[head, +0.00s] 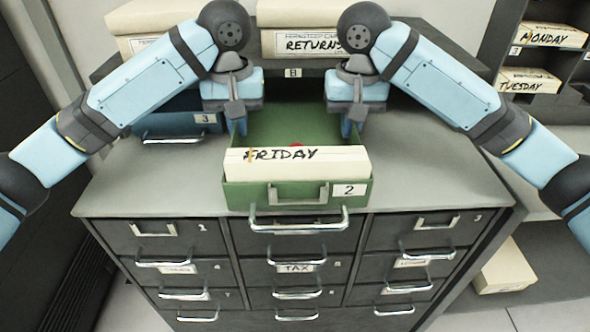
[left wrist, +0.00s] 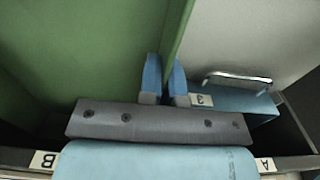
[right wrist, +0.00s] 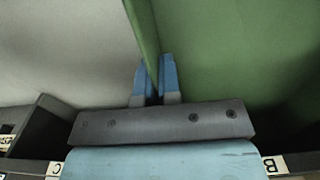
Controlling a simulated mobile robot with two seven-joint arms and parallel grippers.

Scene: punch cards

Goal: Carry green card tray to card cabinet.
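The green card tray (head: 240,196) is above the top of the grey card cabinet (head: 130,190), near its front edge; I cannot tell if it touches. It carries a "2" label, a chrome front handle and a cream card block (head: 295,163) marked FRIDAY. My left gripper (head: 238,125) is shut on the tray's left wall, with its fingers astride the wall in the left wrist view (left wrist: 165,75). My right gripper (head: 352,125) is shut on the right wall likewise, as in the right wrist view (right wrist: 155,75). Between drawers 1 and 3 the cabinet's top middle bay (head: 292,242) looks dark.
A blue tray (head: 185,122) labelled 3 stands behind left. Behind are shelf bays with cream card blocks, one marked RETURNS (head: 315,42). MONDAY (head: 552,36) and TUESDAY (head: 528,80) blocks are on the right shelves. Another block (head: 505,268) lies low at right. The cabinet top's right side is clear.

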